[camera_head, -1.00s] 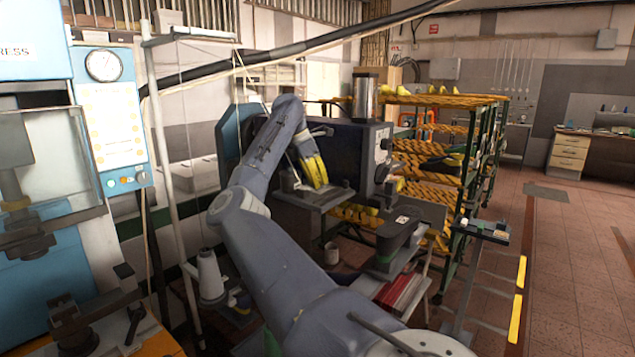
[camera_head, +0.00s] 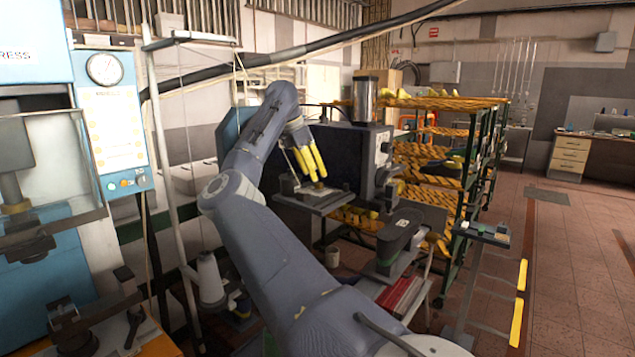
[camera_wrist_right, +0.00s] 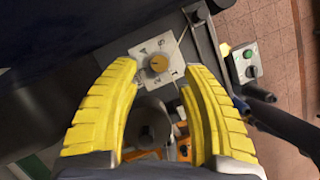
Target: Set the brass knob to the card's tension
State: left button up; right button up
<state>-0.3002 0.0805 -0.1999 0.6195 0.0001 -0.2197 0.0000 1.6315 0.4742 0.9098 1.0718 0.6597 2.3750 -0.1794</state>
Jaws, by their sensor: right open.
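My right gripper (camera_head: 314,174) has yellow fingers and hangs over the small shelf at the front of the dark machine. In the right wrist view the gripper (camera_wrist_right: 152,100) is open and empty, its two fingers spread apart. The brass knob (camera_wrist_right: 158,63) sits on a pale square dial plate (camera_wrist_right: 146,50) with dark marks, just beyond the fingertips and not touched by them. The marks are too small to read. In the head view the knob is a small spot below the fingertips (camera_head: 318,185). I cannot make out the tension card. My left gripper is not in view.
The dark machine (camera_head: 345,150) stands behind the gripper. A rack of yellow lasts (camera_head: 440,150) stands to the right; the tiled floor (camera_head: 575,260) beyond is open.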

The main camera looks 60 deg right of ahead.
jog(key=v, duration=0.7)
jog(key=shift+r, duration=0.1)
jog(key=n, duration=0.3)
send_near(319, 183)
jog(key=shift+t+h, duration=0.4)
jog(key=x, duration=0.6)
jog(key=a+x, duration=0.1)
jog(key=x, duration=0.3)
jog(key=shift+s, duration=0.35)
grip_shut()
dwell(0.4)
